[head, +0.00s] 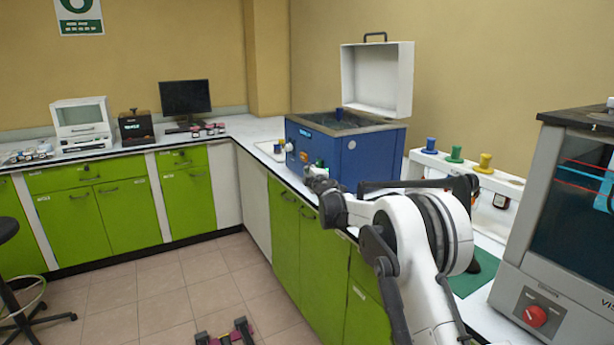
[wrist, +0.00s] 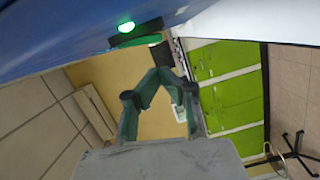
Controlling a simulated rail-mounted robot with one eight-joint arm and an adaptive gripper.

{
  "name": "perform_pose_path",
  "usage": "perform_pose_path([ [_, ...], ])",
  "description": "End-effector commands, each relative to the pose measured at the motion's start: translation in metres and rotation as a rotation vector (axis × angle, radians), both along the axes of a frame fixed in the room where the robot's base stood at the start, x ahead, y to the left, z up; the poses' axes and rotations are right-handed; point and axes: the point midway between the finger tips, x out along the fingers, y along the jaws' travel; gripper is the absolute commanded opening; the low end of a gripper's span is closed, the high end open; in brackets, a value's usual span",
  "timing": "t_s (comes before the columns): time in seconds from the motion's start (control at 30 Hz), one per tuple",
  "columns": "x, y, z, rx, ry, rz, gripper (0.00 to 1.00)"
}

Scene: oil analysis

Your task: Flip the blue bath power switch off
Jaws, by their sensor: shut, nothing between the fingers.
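The blue bath (head: 362,158) stands on the right-hand bench in the head view, its lid raised. In the wrist view its blue wall (wrist: 60,35) fills the top left. A glowing green round light on a dark mount, apparently the power switch (wrist: 126,27), shows lit on that wall. My gripper (wrist: 158,73) is shut and empty, its fingertips below and to the right of the lit switch in the picture. A gap shows between them and the switch; contact is not visible. In the head view my arm reaches to the bath's front, and the fingertips are hard to make out.
Blue, green and yellow knobbed stoppers (head: 455,154) stand on a white rack right of the bath. A grey machine with a red knob (head: 535,316) is at far right. A small blue-topped item (head: 278,147) sits left of the bath. The floor (head: 150,290) is mostly open.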

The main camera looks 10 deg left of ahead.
Motion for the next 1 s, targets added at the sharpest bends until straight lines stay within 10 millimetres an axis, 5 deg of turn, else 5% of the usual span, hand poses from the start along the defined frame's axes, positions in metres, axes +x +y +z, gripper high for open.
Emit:
perform_pose_path([
  [0.27, 0.014, -0.02, -0.005, 0.001, 0.001, -0.001, 0.0],
  [1.0, 0.018, -0.028, -0.008, 0.0, -0.001, -0.002, 0.0],
])
